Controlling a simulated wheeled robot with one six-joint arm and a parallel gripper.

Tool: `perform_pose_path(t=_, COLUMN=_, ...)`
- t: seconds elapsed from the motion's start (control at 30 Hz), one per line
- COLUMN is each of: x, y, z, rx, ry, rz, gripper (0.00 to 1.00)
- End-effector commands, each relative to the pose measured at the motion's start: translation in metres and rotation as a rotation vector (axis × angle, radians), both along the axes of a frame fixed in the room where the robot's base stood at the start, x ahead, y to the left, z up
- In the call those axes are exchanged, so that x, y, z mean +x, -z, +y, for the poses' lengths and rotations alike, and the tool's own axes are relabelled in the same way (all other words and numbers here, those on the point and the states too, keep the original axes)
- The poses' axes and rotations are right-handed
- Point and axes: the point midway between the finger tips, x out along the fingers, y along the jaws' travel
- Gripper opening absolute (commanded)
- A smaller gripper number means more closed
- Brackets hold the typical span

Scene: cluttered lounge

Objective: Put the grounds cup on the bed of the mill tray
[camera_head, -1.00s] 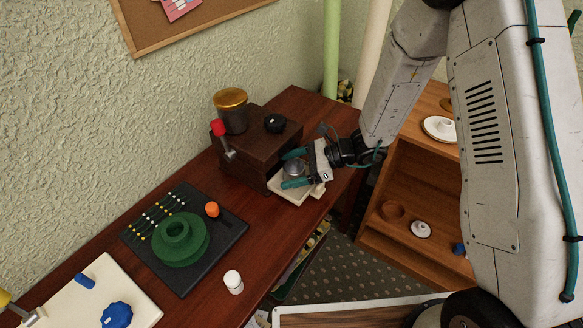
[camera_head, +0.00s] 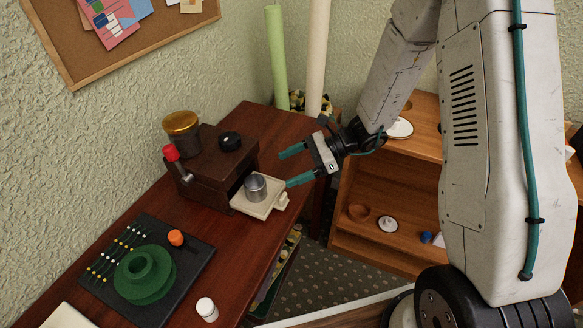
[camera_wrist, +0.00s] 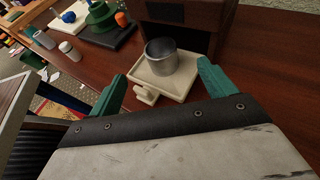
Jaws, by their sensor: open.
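The grounds cup (camera_head: 255,187), a small grey metal cup, stands upright on the bed of the cream mill tray (camera_head: 266,206). The tray juts out from the front of the dark wooden mill (camera_head: 211,165). My gripper (camera_head: 292,168) is open and empty, up and to the right of the cup and apart from it. In the wrist view the cup (camera_wrist: 161,56) and the tray (camera_wrist: 174,85) lie ahead, beyond the green fingertips (camera_wrist: 160,83).
A gold-lidded jar (camera_head: 182,133), a red-knobbed lever (camera_head: 171,154) and a black knob (camera_head: 230,141) top the mill. A black board (camera_head: 182,276) holds a green round part (camera_head: 147,273). A white-capped jar (camera_head: 207,309) stands near the table edge. Wooden shelves (camera_head: 388,180) stand right.

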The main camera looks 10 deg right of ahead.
Motion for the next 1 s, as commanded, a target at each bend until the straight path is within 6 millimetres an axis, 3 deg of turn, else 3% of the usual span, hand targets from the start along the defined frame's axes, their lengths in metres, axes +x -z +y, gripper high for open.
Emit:
perform_pose_path(t=0.23, x=-0.002, y=-0.006, z=-0.002, rx=-0.005, ry=-0.014, rz=-0.013, gripper=0.83)
perform_pose_path(t=0.37, x=-0.016, y=-0.034, z=0.000, rx=-0.040, ry=-0.104, rz=-0.093, gripper=0.83)
perform_pose_path(t=0.5, x=-0.049, y=-0.082, z=-0.001, rx=-0.124, ry=-0.289, rz=-0.249, gripper=0.83)
perform_pose_path(t=0.7, x=-0.108, y=-0.138, z=-0.015, rx=-0.284, ry=-0.575, rz=-0.477, gripper=0.83)
perform_pose_path(t=1.0, x=-0.190, y=-0.190, z=-0.058, rx=-0.590, ry=-0.971, rz=-0.774, gripper=0.83)
